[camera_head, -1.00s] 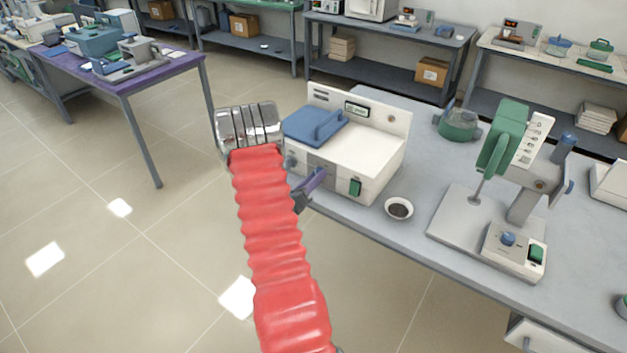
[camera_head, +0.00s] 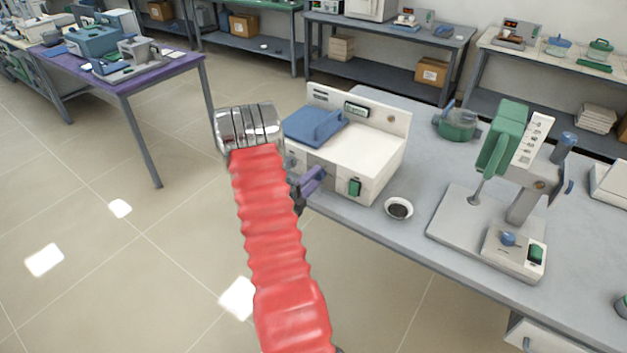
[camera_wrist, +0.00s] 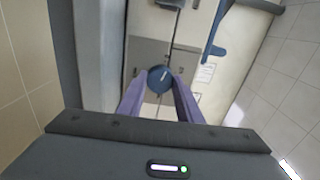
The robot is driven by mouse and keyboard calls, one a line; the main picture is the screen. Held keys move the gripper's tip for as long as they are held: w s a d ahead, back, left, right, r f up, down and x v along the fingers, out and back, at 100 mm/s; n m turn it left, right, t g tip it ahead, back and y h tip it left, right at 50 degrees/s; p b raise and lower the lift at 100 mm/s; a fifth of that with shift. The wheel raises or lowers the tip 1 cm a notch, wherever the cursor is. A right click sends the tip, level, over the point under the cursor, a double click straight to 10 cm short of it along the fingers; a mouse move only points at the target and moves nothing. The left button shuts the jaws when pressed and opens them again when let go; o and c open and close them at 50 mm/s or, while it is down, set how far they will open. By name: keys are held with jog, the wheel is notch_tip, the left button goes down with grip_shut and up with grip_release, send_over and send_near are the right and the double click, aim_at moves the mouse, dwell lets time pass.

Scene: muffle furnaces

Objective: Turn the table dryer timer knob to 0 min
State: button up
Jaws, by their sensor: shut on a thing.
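The table dryer is a white box with a blue lid and a raised back panel, on the grey table; its white top (camera_head: 362,150) shows in the head view. In the wrist view, the round blue timer knob (camera_wrist: 160,78) has a pale pointer line and sits on the dryer's grey front panel. My gripper (camera_wrist: 160,88) has its two purple fingers shut on the knob, one on each side. In the head view, my gripper (camera_head: 311,179) is at the dryer's front, partly behind my red arm. The knob is hidden there, and the scale marks are too small to read.
A green rocker switch (camera_head: 355,187) is on the dryer's front, right of my gripper. A small dark-filled dish (camera_head: 399,208) stands right of the dryer. A stand with a green head (camera_head: 506,135) is farther right. Floor in front of the table is clear.

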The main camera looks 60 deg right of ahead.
jog(key=shift+w+f+n, duration=0.1)
jog(key=shift+w+n, duration=0.1)
jog(key=shift+n, duration=0.7)
jog(key=o, duration=1)
jog(key=shift+s, duration=0.1)
jog(key=shift+o, duration=0.2)
jog(key=shift+a, duration=0.15)
jog(key=w+a, duration=0.2)
jog(key=a, duration=1.1)
jog(key=shift+a, duration=0.2)
